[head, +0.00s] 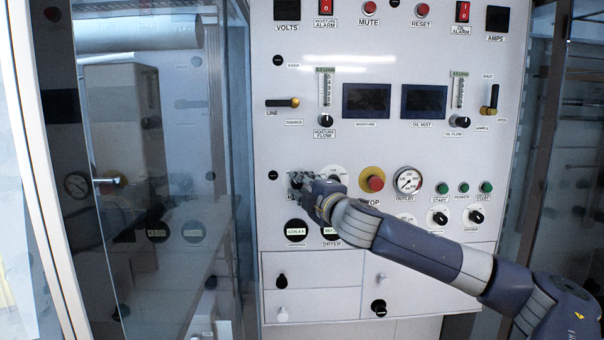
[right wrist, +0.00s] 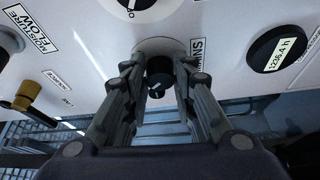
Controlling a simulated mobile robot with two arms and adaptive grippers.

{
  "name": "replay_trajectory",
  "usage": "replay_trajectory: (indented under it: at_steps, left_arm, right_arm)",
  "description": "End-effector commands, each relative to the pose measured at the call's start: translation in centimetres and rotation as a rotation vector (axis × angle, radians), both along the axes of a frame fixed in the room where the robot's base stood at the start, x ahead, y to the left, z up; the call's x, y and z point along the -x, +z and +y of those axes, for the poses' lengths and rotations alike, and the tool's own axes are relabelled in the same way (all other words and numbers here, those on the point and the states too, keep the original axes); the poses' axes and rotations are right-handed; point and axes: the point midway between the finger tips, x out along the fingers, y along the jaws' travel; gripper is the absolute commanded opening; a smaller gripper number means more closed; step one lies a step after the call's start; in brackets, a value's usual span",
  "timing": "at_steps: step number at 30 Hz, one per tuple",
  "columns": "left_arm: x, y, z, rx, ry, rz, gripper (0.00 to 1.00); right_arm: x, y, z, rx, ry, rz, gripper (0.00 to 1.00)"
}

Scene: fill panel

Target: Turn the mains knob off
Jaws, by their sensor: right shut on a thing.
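The mains knob (right wrist: 158,88) is a small black knob with a white pointer mark. In the head view my right gripper (head: 296,182) is at the left part of the white panel (head: 345,140) and hides the knob. My left gripper is not in view.
A red stop button (head: 375,183) on a yellow base and an outlet gauge (head: 408,180) are right of my gripper. Round black displays (head: 296,230) are just below it. A glass door (head: 165,170) stands at the left. My right arm crosses the lower right panel.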

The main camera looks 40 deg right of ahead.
Motion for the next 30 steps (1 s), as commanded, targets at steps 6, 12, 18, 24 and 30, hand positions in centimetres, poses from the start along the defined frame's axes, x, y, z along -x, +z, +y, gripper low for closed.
replay_trajectory:
  at_steps: [6, 12, 18, 24, 30]
  left_arm:
    - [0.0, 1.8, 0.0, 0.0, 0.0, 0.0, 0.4]
    - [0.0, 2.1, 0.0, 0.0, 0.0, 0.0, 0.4]
    - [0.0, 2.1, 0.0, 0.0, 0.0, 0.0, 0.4]
    - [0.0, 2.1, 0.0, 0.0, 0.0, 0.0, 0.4]
    - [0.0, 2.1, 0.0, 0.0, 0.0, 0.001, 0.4]
  right_arm:
    - [0.0, 0.3, 0.1, 0.061, 0.002, 0.053, 0.01]
    - [0.0, 0.1, 0.1, 0.084, 0.002, 0.072, 0.01]
    - [0.0, 0.0, 0.1, 0.088, 0.001, 0.074, 0.01]
    - [0.0, 0.0, 0.1, 0.087, 0.001, 0.075, 0.01]
    - [0.0, 0.0, 0.1, 0.087, 0.001, 0.074, 0.45]
